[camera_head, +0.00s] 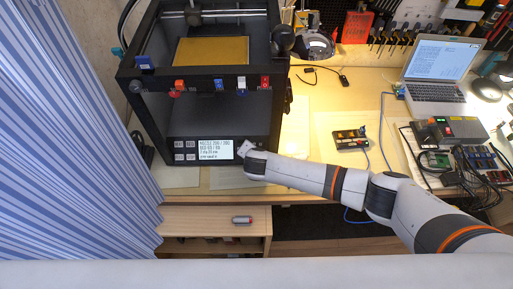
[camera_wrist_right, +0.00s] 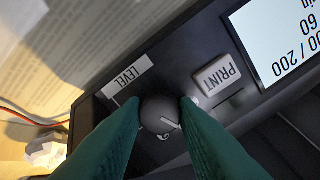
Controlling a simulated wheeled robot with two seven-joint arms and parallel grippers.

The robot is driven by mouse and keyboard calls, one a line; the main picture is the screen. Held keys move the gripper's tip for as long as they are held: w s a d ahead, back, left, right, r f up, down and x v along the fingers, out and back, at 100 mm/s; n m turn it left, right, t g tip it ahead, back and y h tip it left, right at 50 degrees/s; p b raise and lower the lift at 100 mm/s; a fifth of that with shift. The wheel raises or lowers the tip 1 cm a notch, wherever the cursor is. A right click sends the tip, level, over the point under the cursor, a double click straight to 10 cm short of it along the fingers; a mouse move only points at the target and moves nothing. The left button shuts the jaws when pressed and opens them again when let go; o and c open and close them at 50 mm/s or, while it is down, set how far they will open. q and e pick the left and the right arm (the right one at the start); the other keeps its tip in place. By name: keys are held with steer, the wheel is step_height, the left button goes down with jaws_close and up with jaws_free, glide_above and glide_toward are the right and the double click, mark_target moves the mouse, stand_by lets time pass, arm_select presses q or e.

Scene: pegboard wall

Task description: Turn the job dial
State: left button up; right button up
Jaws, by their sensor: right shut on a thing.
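The black 3D printer (camera_head: 152,100) stands at the left of the bench in the head view, with a lit display (camera_head: 214,150) on its front panel. In the right wrist view the round dark job dial (camera_wrist_right: 160,114) has a pale pointer mark and sits between a LEVEL label (camera_wrist_right: 126,76) and a PRINT label (camera_wrist_right: 217,76). My right gripper (camera_head: 246,150) is at the panel, just right of the display. Its green fingers are shut on the dial, one on each side. In the head view my wrist hides the dial. My left gripper is not in view.
A striped curtain (camera_head: 70,130) hangs at the left. A laptop (camera_head: 437,75) and a board with electronics (camera_head: 440,155) are at the right. A small dark box (camera_head: 350,138) lies on the bench. A shelf with a small cylinder (camera_head: 242,219) is below.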

steer(key=n+p, duration=0.2)
steer(key=n, duration=0.1)
steer(key=shift+r+n, duration=0.1)
steer(key=shift+n, duration=0.3)
steer(key=shift+n+p, duration=0.7)
steer(key=shift+n, duration=1)
